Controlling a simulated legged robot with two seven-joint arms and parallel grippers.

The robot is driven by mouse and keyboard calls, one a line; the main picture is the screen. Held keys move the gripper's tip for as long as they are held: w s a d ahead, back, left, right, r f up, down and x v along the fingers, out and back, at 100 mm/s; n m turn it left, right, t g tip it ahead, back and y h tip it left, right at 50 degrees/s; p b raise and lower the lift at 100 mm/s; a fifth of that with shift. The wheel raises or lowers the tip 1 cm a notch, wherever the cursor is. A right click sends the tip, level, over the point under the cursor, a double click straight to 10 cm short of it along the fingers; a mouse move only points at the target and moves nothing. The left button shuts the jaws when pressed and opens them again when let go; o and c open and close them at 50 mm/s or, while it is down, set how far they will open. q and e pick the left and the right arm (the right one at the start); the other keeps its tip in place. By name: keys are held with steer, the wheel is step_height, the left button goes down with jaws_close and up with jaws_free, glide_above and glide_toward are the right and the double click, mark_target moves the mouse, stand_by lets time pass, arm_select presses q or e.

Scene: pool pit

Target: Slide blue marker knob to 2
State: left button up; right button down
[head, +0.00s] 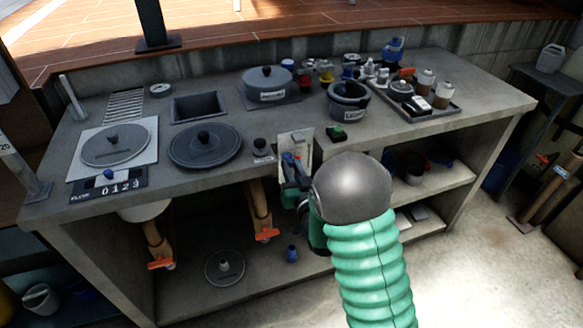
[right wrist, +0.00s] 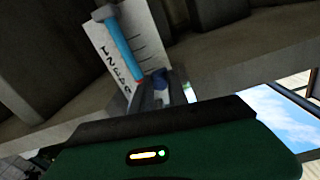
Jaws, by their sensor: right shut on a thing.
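A white scale panel (head: 303,143) stands at the counter's front edge; the right wrist view shows it tilted (right wrist: 103,52). It bears a light blue strip (right wrist: 122,45) with a small red mark at its lower end, and a row of numbers starting with 1. My right gripper (head: 294,170) is at the panel. Its fingers (right wrist: 163,92) are shut on the dark blue marker knob (right wrist: 160,77), near the end of the scale away from 1. The fingers partly hide the knob, and its exact number cannot be read. My left gripper is out of view.
The concrete counter (head: 235,106) holds a round dark lid (head: 205,148), a pot (head: 268,85), a dark bucket (head: 347,102) and a tray (head: 452,112) of jars. A green-topped block (head: 337,132) sits right of the panel. Orange-handled legs (head: 259,213) hang below the counter.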

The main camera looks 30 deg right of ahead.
stand_by(0.8)
step_height(320, 180, down, 5)
steer(key=b, duration=0.4)
steer(key=c, duration=1.6)
jaws_free()
